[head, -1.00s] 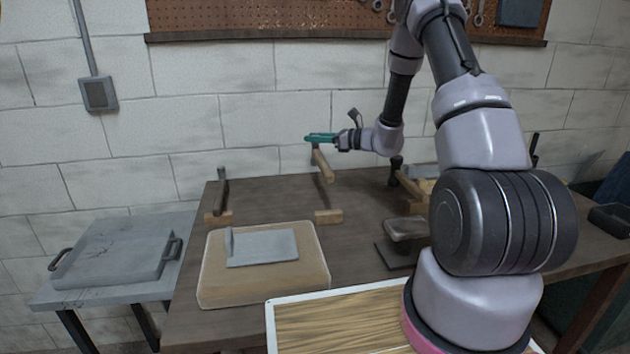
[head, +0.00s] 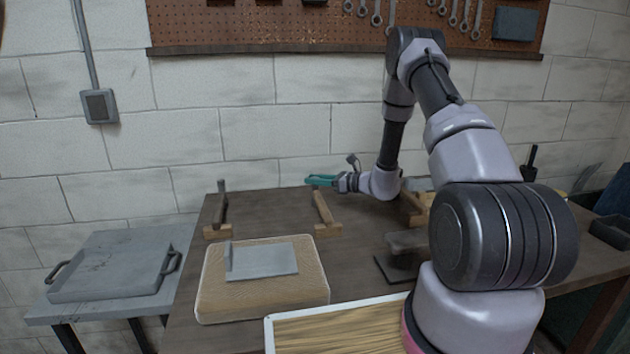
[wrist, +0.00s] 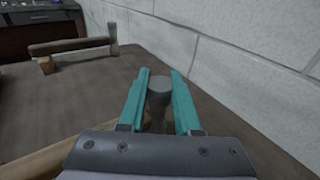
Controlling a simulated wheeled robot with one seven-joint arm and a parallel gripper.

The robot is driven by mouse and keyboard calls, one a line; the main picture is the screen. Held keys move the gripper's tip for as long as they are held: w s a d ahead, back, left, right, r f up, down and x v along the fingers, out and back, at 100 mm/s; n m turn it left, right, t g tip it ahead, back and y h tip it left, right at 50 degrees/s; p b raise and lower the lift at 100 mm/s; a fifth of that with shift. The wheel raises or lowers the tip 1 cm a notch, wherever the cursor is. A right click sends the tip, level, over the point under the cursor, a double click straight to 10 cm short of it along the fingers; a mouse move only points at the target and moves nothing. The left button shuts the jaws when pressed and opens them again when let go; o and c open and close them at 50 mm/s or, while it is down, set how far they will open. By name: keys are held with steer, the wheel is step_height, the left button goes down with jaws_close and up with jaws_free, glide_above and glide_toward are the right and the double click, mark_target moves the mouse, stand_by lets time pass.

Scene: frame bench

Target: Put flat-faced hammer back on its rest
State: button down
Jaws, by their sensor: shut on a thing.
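My gripper (head: 321,181), with teal fingers, is shut on a hammer near its head, at the back of the bench by the wall. The hammer's grey head (wrist: 158,88) shows between the fingers in the wrist view. Its brown wooden handle (head: 323,207) points toward the front in the head view. The handle's near end is at a light wooden rest block (head: 328,230); I cannot tell whether it touches. The far end of the rest is hidden behind the gripper.
Another hammer (head: 221,207) lies on its rest to the left; it also shows in the wrist view (wrist: 75,45). A padded board with a grey plate (head: 262,260) is in front. A dark stand (head: 400,262) and more wooden blocks (head: 418,208) are to the right.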

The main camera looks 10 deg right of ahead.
steer(key=c, duration=0.6)
jaws_free()
steer(key=shift+f, duration=0.1)
steer(key=shift+s+d+r, duration=0.15)
steer(key=shift+d+r, duration=0.05)
steer(key=shift+d, duration=0.05)
steer(key=v, duration=1.1)
steer(key=s+a+r+n+g+h, duration=0.1)
steer(key=s+a+r+n+g, duration=0.3)
steer(key=s+r+n, duration=0.4)
steer(key=s+a+r+n+g+h, duration=0.1)
steer(key=s+a+r+n+g, duration=0.4)
steer(key=r, duration=0.6)
steer(key=s+d+r+n+t+h, duration=0.2)
steer(key=s+r, duration=0.4)
steer(key=s, duration=0.3)
steer(key=s+d+r+n+t+h, duration=0.3)
steer(key=s+r+n+h, duration=0.3)
steer(key=s, duration=0.3)
steer(key=shift+s+d+r+t+h, duration=0.2)
steer(key=shift+r+t+h, duration=0.05)
steer(key=shift+t+h, duration=0.5)
